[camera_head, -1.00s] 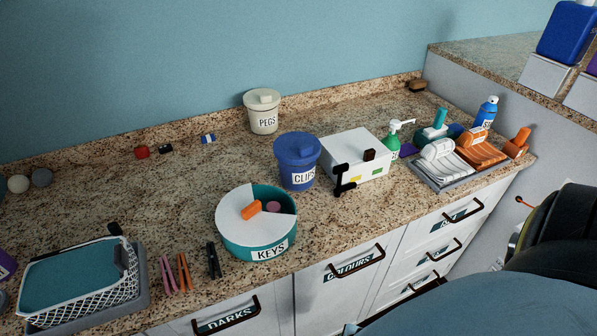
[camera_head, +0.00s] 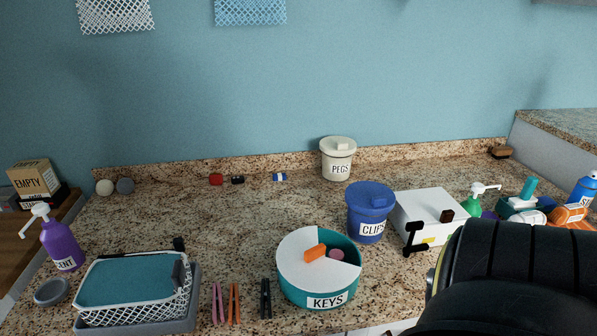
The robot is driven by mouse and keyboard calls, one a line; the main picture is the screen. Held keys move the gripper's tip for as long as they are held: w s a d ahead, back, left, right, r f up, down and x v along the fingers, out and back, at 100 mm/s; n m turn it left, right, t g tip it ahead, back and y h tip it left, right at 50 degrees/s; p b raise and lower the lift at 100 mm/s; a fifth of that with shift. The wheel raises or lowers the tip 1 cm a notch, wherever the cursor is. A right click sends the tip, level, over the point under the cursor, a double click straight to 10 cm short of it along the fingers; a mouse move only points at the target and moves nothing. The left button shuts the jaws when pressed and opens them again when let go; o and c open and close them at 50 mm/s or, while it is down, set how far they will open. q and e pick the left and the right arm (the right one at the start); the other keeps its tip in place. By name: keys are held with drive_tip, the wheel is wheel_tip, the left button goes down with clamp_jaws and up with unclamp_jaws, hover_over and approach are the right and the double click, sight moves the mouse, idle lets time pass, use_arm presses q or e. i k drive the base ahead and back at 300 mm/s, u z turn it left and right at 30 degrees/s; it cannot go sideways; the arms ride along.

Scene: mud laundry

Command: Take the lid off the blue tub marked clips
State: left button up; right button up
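The blue tub (camera_head: 366,228) marked CLIPS stands upright on the granite counter, right of the middle in the head view. Its blue lid (camera_head: 371,195) is on it, with a raised blue grip on top. A large dark part of my own arm fills the lower right of the view, apart from the tub. Neither gripper's fingers show in this view.
The round teal KEYS container (camera_head: 318,285) stands in front-left of the tub. A white box (camera_head: 427,207) with a black clamp is close at its right. The cream PEGS tub (camera_head: 337,165) stands behind. A white basket (camera_head: 137,287) is at front left. The counter left of the tub is fairly clear.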

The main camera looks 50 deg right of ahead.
sight(367, 197)
drive_tip(key=u, duration=0.7)
drive_tip(key=k, duration=1.35)
drive_tip(key=z, duration=1.55)
drive_tip(key=i, duration=0.5)
drive_tip(key=z, duration=0.05)
